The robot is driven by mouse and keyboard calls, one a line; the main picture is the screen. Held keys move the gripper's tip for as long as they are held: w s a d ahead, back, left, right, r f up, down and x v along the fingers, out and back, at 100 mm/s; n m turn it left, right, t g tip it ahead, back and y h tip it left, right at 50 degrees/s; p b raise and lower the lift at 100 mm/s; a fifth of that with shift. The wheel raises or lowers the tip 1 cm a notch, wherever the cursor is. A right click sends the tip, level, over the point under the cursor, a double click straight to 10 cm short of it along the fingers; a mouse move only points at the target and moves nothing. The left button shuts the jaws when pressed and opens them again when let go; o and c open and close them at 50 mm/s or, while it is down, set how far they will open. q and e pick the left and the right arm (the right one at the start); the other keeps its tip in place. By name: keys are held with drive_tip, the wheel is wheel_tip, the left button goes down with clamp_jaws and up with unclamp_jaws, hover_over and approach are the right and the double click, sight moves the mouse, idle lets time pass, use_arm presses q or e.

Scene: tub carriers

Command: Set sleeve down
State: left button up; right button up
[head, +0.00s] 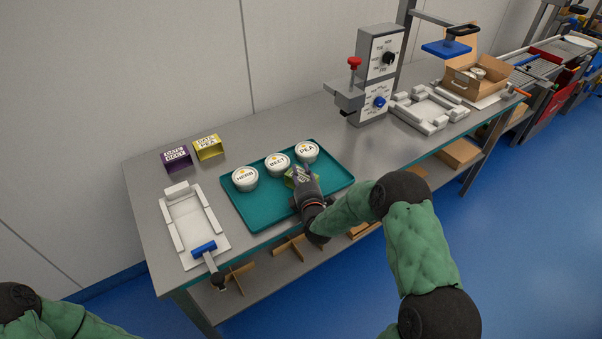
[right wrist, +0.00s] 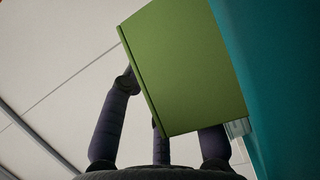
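A green sleeve (head: 291,180) is at my right gripper (head: 304,184), over the front part of the teal tray (head: 335,190), just in front of the lidded tubs. In the right wrist view the sleeve (right wrist: 190,70) shows as a plain green panel between the dark fingers (right wrist: 160,135), which are shut on it. The tray (right wrist: 275,90) is close beside it there; whether the sleeve touches it I cannot tell. The gripper hides part of the sleeve in the head view. My left arm shows at the lower left, but its gripper is out of view.
Tubs marked HERB (head: 245,179), BEET (head: 277,164) and PEA (head: 307,152) stand in a row on the tray. A white fixture (head: 192,222) with a blue-handled clamp (head: 205,249) lies left of the tray.

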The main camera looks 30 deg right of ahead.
drive_tip(key=shift+s+a+f+p, duration=0.1)
drive_tip(key=shift+f+p, duration=0.05)
drive_tip(key=shift+p, duration=0.3)
drive_tip(key=shift+r+p, duration=0.3)
drive_tip(key=shift+p, duration=0.15)
drive_tip(key=v, duration=0.4)
drive_tip(key=p+v, duration=0.1)
drive_tip(key=v, duration=0.6)
drive_tip(key=shift+s+r, duration=0.25)
drive_tip(key=shift+s, duration=0.1)
drive_tip(key=shift+s+a, duration=0.1)
